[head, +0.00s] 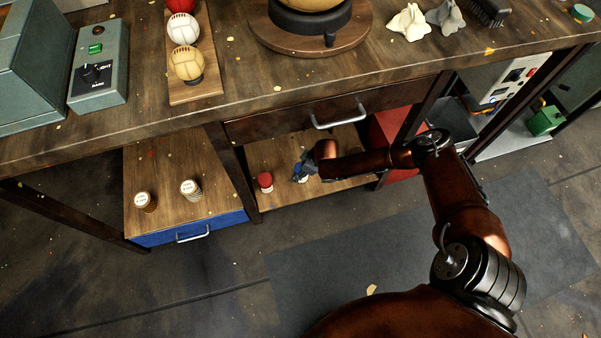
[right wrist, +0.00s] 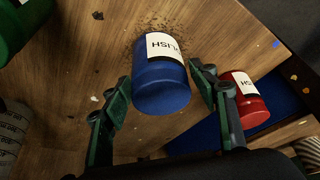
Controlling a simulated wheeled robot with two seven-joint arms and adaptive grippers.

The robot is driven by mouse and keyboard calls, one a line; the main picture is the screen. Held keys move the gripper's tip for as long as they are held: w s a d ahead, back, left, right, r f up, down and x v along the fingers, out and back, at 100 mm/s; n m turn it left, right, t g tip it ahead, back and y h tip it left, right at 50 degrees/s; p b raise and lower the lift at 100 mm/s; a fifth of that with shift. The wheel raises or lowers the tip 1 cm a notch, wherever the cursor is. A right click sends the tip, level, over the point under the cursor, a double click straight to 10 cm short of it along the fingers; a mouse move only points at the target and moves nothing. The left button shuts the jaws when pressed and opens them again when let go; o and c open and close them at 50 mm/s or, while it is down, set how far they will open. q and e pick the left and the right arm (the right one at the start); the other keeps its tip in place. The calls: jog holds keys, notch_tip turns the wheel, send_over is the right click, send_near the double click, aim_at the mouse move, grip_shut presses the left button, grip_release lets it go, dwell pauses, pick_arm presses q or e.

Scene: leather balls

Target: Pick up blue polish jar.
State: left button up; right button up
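The blue polish jar (right wrist: 162,85) stands on the wooden lower shelf, with a white label on its side, in the right wrist view. My right gripper (right wrist: 160,84) has one finger on each side of it, close to its sides. The fingers are spread, and I see no clear grip on the jar. In the head view my right gripper (head: 300,172) reaches down to the shelf under the workbench and mostly hides the blue jar. My left gripper is not in view.
A red jar (head: 265,182) stands left of my right gripper in the head view. A green jar (right wrist: 22,28) is close by in the right wrist view. Two labelled spools or tins (head: 190,189) stand further left. The drawer handle (head: 338,117) juts out above the arm.

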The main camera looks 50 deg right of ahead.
jog(key=c, duration=1.1)
